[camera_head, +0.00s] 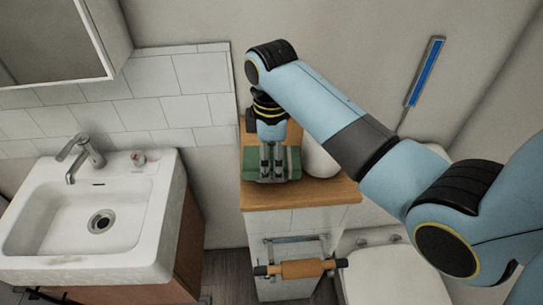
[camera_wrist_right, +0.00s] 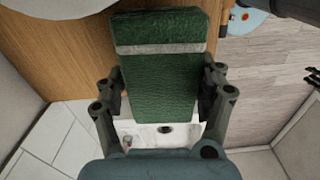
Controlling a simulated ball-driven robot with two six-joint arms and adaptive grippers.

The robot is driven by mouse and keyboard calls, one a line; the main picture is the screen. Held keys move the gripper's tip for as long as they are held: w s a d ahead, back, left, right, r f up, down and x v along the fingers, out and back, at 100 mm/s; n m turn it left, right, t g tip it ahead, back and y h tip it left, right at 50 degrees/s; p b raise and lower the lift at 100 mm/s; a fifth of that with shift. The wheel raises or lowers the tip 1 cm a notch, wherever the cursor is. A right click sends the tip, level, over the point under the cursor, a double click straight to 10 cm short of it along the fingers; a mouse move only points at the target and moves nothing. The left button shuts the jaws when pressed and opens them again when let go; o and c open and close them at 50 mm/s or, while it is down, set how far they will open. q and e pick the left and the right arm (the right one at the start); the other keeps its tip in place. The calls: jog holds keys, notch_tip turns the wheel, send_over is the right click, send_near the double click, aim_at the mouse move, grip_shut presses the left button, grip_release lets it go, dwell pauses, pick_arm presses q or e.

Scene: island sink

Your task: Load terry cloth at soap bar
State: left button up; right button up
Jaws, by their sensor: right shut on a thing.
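The terry cloth (camera_head: 293,163) is a dark green folded block with a pale grey band, at the wooden top of a narrow cabinet. In the right wrist view the cloth (camera_wrist_right: 160,75) fills the middle, between the fingers. My right gripper (camera_head: 272,172) points down from above and is shut on the cloth, with a finger on each side. I cannot tell whether the cloth touches the wood. A small pinkish item, perhaps the soap bar (camera_head: 138,158), lies on the back right rim of the sink. My left gripper is not in view.
The white sink (camera_head: 140,222) with a tap (camera_head: 82,155) stands left of the wooden cabinet top (camera_head: 325,190). A white rounded object (camera_head: 318,160) stands right of the cloth. The toilet (camera_head: 390,275) is at lower right.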

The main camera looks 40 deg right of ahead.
aim_at(271, 156)
jog(key=shift+f, duration=0.6)
dwell(1.6)
jog(key=shift+r, duration=3.55)
